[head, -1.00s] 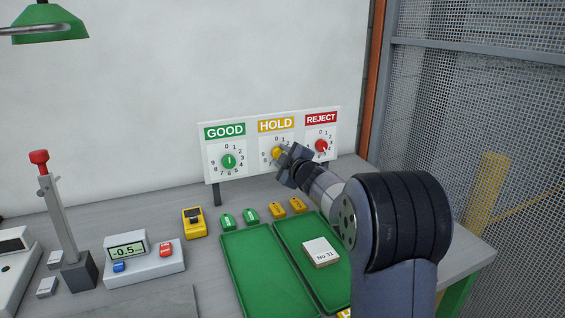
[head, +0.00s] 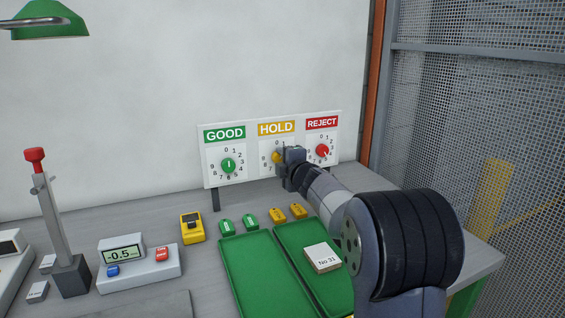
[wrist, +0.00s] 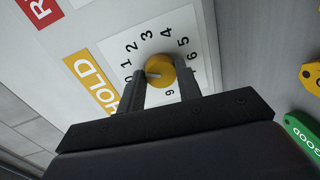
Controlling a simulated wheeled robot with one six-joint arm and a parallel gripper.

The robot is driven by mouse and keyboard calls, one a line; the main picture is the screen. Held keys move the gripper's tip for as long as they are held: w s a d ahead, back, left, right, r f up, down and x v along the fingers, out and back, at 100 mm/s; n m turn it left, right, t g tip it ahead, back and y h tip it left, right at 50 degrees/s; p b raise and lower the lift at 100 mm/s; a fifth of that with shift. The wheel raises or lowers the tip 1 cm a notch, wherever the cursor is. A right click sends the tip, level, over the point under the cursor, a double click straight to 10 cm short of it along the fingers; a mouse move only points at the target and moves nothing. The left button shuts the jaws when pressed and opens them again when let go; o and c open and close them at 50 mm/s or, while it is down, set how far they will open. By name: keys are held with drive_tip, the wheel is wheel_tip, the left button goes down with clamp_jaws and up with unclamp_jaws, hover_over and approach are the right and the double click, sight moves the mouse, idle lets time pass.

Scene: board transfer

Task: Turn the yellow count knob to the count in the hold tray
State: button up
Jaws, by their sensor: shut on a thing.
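The yellow count knob (head: 276,157) is on the HOLD dial, in the middle of the white panel. In the wrist view the knob (wrist: 160,70) sits between my two fingers. Its pale mark points toward the 0 and 1 side; the exact number is hard to tell. My gripper (wrist: 163,80) is shut on the knob, one finger on each side. In the head view my gripper (head: 283,158) covers the right part of the HOLD dial.
The GOOD dial (head: 228,166) and REJECT dial (head: 322,151) flank the knob closely. Green and yellow tags lie before the panel. The left green tray (head: 258,275) is empty where visible. A scale (head: 140,267) and a red-topped lever stand left. A mesh fence is right.

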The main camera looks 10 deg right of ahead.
drive_tip(key=o, duration=1)
drive_tip(key=v, duration=1)
drive_tip(key=shift+s, duration=0.4)
drive_tip(key=x, duration=1.1)
drive_tip(key=shift+s+d, duration=0.1)
drive_tip(key=shift+s, duration=0.1)
